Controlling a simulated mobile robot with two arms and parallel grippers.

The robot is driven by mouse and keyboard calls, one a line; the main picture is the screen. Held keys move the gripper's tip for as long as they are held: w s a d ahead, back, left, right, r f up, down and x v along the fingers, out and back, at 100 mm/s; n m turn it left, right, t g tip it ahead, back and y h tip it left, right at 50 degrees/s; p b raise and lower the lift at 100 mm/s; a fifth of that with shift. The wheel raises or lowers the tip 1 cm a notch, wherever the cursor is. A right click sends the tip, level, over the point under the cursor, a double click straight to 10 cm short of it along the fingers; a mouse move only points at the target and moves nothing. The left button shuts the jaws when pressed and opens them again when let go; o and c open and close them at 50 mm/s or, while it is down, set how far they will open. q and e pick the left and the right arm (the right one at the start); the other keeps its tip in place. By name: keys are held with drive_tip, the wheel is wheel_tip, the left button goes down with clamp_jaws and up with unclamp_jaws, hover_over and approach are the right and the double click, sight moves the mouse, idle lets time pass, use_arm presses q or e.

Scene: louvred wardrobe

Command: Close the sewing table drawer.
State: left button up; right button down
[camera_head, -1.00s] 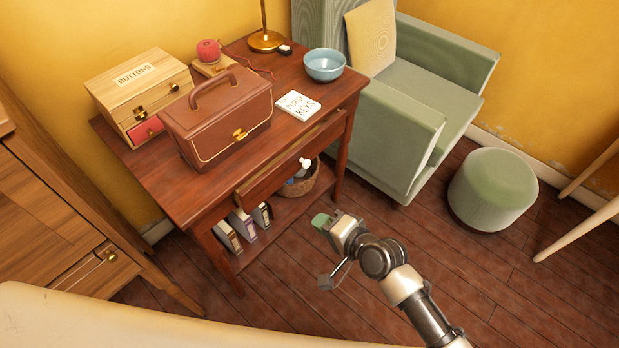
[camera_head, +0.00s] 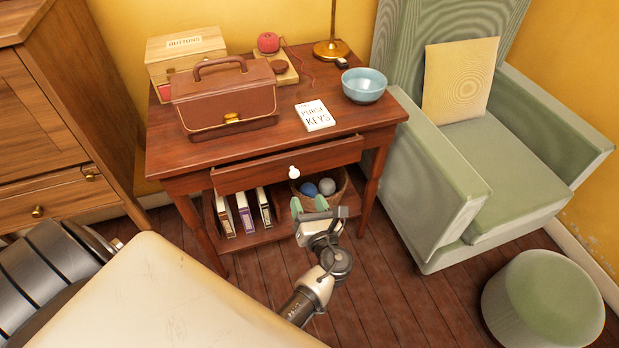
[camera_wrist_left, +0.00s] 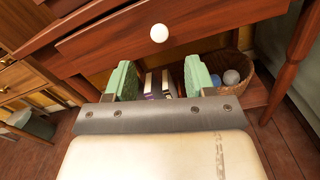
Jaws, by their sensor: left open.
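The sewing table (camera_head: 240,152) is dark red-brown wood. Its drawer (camera_head: 250,178), with a white round knob (camera_head: 293,171), stands a little out from the table front. In the left wrist view the drawer front (camera_wrist_left: 215,22) and knob (camera_wrist_left: 159,33) are ahead of the fingers. My left gripper (camera_head: 309,205) has green fingertips, spread apart with nothing between them. It is in front of and below the knob, seemingly not touching the drawer. It also shows in the left wrist view (camera_wrist_left: 158,82). My right gripper is not in view.
The tabletop holds a brown sewing case (camera_head: 225,100), button box (camera_head: 185,50), blue bowl (camera_head: 364,86) and notepad (camera_head: 315,115). Books (camera_head: 244,212) and a basket (camera_head: 338,192) sit on the lower shelf. A green armchair (camera_head: 430,190) stands right, a cabinet (camera_head: 45,130) left.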

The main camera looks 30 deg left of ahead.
sight(295, 176)
use_arm(q)
drive_tip(key=x, duration=0.9)
drive_tip(key=shift+f+b, duration=0.1)
drive_tip(key=shift+b, duration=0.25)
drive_tip(key=shift+w+a, duration=0.4)
drive_tip(key=shift+a, duration=0.15)
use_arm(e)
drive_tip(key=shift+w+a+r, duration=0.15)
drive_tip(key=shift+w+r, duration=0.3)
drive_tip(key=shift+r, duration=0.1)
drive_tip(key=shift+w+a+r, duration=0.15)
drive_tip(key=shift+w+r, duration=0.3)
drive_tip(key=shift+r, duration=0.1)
use_arm(q)
drive_tip(key=shift+c, duration=0.4)
clamp_jaws()
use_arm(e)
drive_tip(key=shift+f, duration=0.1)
